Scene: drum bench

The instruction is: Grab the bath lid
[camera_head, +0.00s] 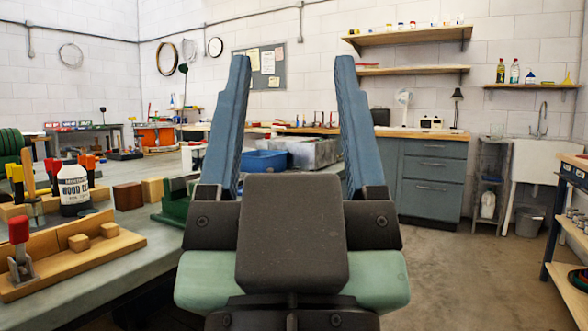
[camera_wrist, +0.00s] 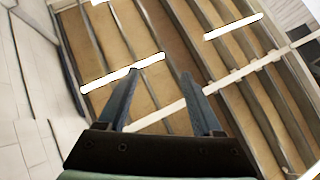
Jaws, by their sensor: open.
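I cannot pick out a bath lid for certain in either view. In the head view a blue tub (camera_head: 258,160) and a grey translucent bin (camera_head: 313,152) stand on the bench beyond my gripper, partly hidden by its fingers. An orange container (camera_head: 155,136) stands farther back on the left. My gripper (camera_head: 293,62) is raised in front of the head camera, its two blue fingers upright, wide apart and empty. In the wrist view my gripper (camera_wrist: 160,72) points at the ceiling, with nothing between the fingers.
The grey-green bench (camera_head: 150,228) on the left holds a wood glue bottle (camera_head: 73,190), wooden blocks (camera_head: 127,195) and a wooden jig with a red-handled clamp (camera_head: 20,240). Blue-grey drawers (camera_head: 432,180), a sink (camera_head: 545,165) and a cart (camera_head: 575,200) are at right. The concrete floor between is clear.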

